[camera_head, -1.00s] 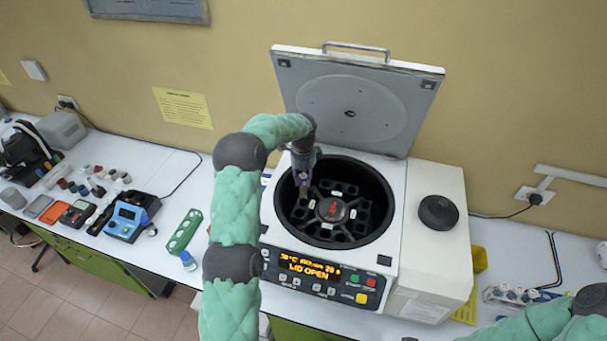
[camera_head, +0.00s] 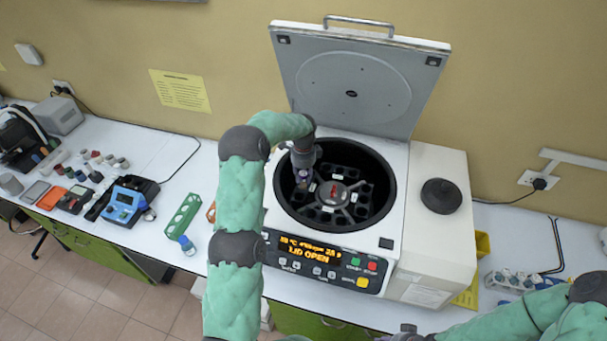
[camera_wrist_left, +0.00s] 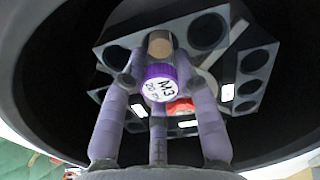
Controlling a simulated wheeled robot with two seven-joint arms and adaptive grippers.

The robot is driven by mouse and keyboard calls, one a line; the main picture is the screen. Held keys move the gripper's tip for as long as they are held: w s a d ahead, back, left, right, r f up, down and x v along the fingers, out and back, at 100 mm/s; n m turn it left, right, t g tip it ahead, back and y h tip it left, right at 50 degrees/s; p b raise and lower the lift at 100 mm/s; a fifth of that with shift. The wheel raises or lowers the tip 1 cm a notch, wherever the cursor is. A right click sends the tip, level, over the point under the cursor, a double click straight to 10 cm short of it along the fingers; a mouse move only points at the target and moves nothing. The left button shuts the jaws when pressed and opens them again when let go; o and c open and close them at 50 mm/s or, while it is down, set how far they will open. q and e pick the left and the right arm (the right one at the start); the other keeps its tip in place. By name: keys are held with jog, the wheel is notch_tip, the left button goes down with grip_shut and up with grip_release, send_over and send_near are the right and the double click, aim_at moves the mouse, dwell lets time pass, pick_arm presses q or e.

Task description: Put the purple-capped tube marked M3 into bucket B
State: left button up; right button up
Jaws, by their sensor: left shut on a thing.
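My left gripper (camera_head: 303,176) is shut on the purple-capped tube (camera_head: 303,184), inside the left part of the open centrifuge's bowl. In the left wrist view the cap (camera_wrist_left: 160,84) reads M3 and sits between the fingers; part of the tube's body shows beyond it. Dark buckets with round holes and white labels lie around the rotor's red-marked hub (camera_head: 338,194). I cannot read the bucket letters, so I cannot tell which is B. Whether the tube touches a bucket is unclear. Part of my right gripper (camera_head: 405,334) shows at the bottom edge, too cut off to judge.
The centrifuge lid (camera_head: 352,85) stands open behind the bowl, and the display (camera_head: 312,250) reads LID OPEN. A green rack (camera_head: 183,215), a blue meter (camera_head: 124,205) and several small caps are on the left bench. A black knob (camera_head: 440,196) is at the right.

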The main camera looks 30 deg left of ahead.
pick_arm(q)
jog(key=shift+f, duration=0.2)
jog(key=o, duration=1)
jog(key=shift+o, duration=0.2)
notch_tip(320, 180, up, 12)
